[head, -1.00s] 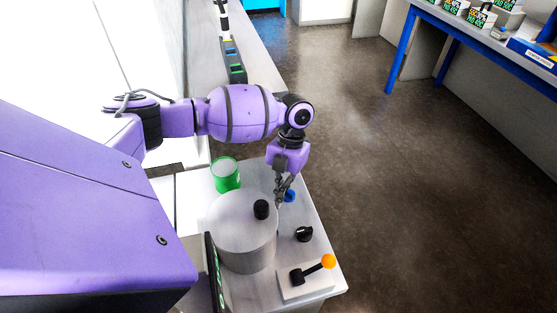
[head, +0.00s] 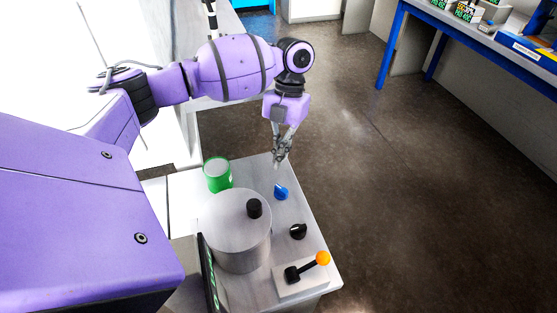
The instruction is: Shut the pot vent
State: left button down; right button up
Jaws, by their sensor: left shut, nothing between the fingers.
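The pot (head: 238,245) is a grey metal cylinder with a flat lid and a black knob (head: 254,208) on top. A blue knob (head: 281,193) sits on the bench top to the right of the pot, and I cannot tell whether it is the vent control. My left gripper (head: 277,165) points down with its fingers shut and empty. In the picture it is just above the blue knob, apart from it. My right gripper is not in view.
A green cup (head: 217,174) stands behind the pot. A black knob (head: 298,231) and a lever with an orange ball (head: 322,258) are at the front right of the bench (head: 318,245). A blue-legged table (head: 391,45) stands far off at the right.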

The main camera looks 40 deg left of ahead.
aim_at(323, 259)
jog(key=k+j, duration=1.2)
jog(key=j, duration=0.2)
